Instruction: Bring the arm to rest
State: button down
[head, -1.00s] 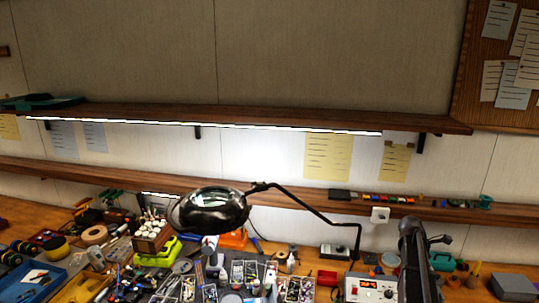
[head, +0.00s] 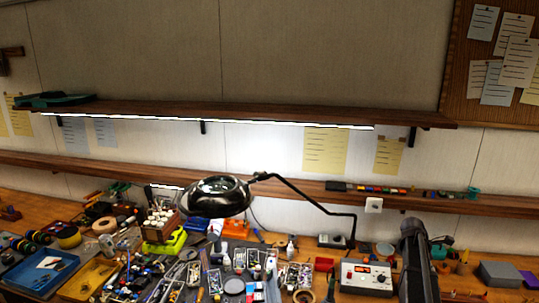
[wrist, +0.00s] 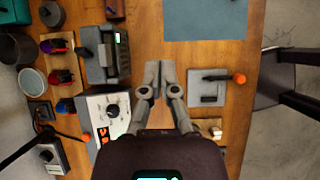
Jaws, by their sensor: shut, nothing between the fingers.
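My gripper (wrist: 160,75) shows in the wrist view with its two fingers together and nothing between them. It is above the wooden bench (wrist: 225,135), between a white control unit with a black knob and a flat grey plate. In the head view a dark part of my arm (head: 415,262) rises at the lower right, in front of the bench. The gripper's fingers cannot be made out there.
The white control unit (wrist: 108,112) and grey plate (wrist: 207,88) flank my gripper. A blue-grey mat (wrist: 205,18) lies farther up.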

jog(key=s+a+f+m+y+b, duration=0.2)
jog(key=s+a+f+m+b, duration=0.1)
jog(key=a, duration=1)
jog(key=s+a+f+m+t+y+b, duration=0.1)
jog(key=s+a+f+m+b, duration=0.3)
jog(key=a, duration=1)
jog(key=s+a+f+m+y+b, duration=0.3)
jog(key=s+a+f+m, duration=0.3)
jog(key=a, duration=0.8)
jog(key=s+m, duration=0.2)
jog(key=s, duration=0.2)
jog(key=shift+s+f, duration=0.2)
jog(key=shift+s, duration=0.15)
